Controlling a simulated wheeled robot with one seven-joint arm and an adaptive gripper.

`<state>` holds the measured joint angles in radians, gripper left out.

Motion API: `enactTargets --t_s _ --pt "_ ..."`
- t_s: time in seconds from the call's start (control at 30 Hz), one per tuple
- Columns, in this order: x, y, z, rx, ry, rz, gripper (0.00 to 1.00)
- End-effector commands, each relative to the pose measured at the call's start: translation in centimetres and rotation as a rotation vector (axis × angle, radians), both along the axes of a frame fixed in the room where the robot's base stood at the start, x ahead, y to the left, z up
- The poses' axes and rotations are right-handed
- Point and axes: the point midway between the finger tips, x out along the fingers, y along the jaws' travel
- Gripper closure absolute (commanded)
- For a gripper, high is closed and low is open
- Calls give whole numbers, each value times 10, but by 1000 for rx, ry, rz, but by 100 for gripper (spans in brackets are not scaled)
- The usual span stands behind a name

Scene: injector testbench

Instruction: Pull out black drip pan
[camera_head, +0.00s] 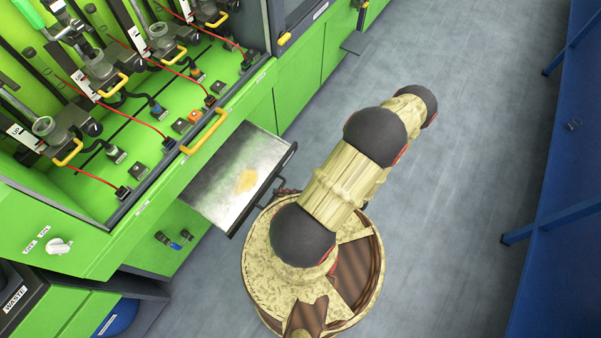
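The drip pan (222,190) sticks out of the front of the green test bench, below its worktop. It has a grey metallic inside with a yellowish stain in the middle, and a dark front edge with a dark bar handle (268,191). My gripper (286,193) shows only as a small dark part beside the right end of the handle. My arm hides most of it. I cannot tell whether its fingers are around the handle or touching it, nor whether they are open or shut.
The green test bench (130,215) carries several injector stations, red cables and yellow handles. Grey floor (440,180) is clear toward the blue racks (560,200).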

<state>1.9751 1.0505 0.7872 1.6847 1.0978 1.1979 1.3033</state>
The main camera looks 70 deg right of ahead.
Motion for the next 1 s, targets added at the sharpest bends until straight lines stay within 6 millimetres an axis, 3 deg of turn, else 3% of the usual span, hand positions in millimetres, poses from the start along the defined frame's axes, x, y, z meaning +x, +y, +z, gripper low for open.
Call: enactTargets --t_s 0.3,0.5,1.0 --pt "-59 -11 10 -2 1 -5 72" --pt "-83 -14 15 -1 0 -2 72" --pt "-91 -15 17 1 0 0 72"
